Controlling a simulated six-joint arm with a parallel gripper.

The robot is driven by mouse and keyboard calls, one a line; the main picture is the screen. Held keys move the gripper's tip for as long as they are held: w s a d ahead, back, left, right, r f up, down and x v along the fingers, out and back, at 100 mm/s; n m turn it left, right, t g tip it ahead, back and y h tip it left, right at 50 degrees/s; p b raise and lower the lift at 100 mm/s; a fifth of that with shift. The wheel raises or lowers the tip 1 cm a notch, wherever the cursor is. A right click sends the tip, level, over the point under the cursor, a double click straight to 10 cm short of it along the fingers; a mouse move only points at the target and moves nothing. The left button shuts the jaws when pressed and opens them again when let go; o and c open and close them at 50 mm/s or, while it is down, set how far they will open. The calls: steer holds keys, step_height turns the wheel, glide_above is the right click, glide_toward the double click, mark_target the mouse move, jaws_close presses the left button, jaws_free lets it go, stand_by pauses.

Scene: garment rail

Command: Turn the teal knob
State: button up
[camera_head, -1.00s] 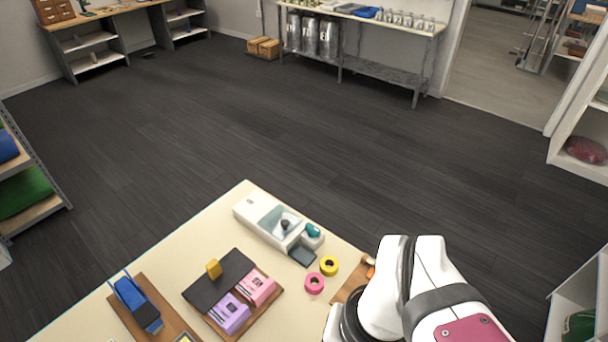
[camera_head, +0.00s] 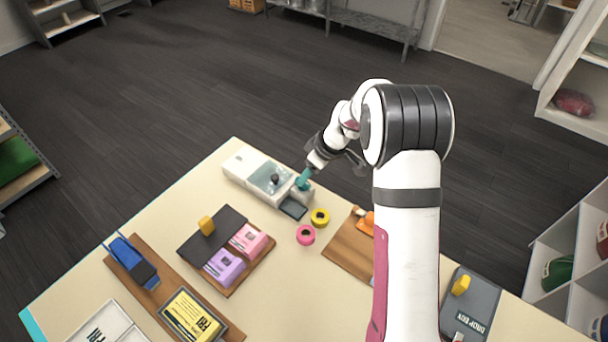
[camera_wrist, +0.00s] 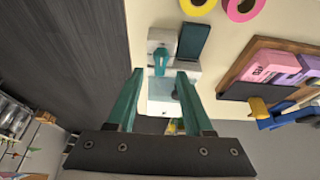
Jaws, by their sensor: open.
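The teal knob (camera_wrist: 161,61) sits on a small white block at the end of the white machine (camera_head: 240,165), near the table's far edge. In the wrist view it shows between and just beyond my two teal fingertips. My gripper (camera_wrist: 160,75) is open and empty. In the head view my gripper (camera_head: 304,182) points down at the knob's end of the machine. There the teal fingers and the teal knob run together, so I cannot tell whether they touch.
A dark pad (camera_head: 293,209) adjoins the machine. A yellow tape roll (camera_head: 325,224) and a pink one (camera_head: 306,243) lie close by. Pink (camera_head: 250,246) and purple (camera_head: 223,274) packs sit on a board. A grey drop box (camera_head: 484,293) stands right of my arm.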

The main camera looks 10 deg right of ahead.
steer(key=shift+x, duration=1.75)
jaws_close()
